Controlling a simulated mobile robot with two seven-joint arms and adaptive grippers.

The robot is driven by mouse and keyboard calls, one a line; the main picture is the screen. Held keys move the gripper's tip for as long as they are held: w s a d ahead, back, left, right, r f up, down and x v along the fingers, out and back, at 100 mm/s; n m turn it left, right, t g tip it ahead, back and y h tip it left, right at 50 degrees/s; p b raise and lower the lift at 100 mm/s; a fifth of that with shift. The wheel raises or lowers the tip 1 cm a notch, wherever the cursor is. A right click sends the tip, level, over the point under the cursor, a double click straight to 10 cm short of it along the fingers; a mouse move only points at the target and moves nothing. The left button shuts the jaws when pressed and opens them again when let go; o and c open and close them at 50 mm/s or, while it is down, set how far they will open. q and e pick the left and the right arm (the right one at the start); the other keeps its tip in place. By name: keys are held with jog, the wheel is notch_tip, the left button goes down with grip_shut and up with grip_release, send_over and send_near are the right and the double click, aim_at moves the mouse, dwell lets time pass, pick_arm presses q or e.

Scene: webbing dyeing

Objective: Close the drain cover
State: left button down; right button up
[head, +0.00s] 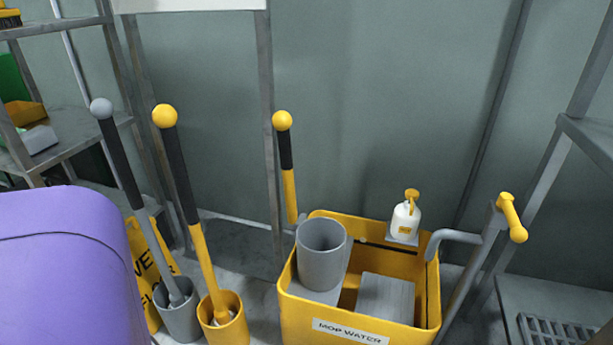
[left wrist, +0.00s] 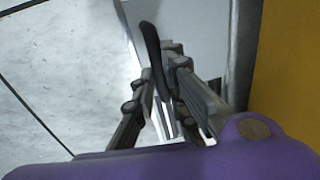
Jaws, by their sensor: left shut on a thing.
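My left gripper (left wrist: 161,78) shows in the left wrist view, shut on a slim dark curved handle (left wrist: 150,42) that stands up between its fingers. Behind the handle is a pale grey panel (left wrist: 197,28) next to a light floor. I cannot tell whether the handle belongs to the drain cover, because its lower end is hidden by the fingers. In the head view a grey slotted grate (head: 556,331) shows at the bottom right edge, partly cut off. I cannot tell if it is part of the drain. My right gripper is not in view.
A yellow mop bucket (head: 430,290) holds a grey cylinder (head: 320,262) and has a white bottle (head: 404,222) at its back rim. Two plungers stand in a grey pot (head: 178,322) and a yellow pot (head: 235,330). A yellow wet-floor sign (head: 150,275) leans behind. A yellow surface (left wrist: 285,75) borders the left wrist view.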

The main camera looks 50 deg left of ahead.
pick_arm(q)
jog(key=shift+w+d, duration=0.15)
jog(key=shift+d, duration=0.15)
jog(key=w+d+p, duration=0.1)
jog(key=w+d, duration=0.7)
jog(key=d, duration=0.5)
jog(key=shift+d, duration=0.35)
jog(key=shift+w, duration=0.1)
jog(key=c, duration=1.8)
grip_release()
jog(key=shift+w, duration=0.1)
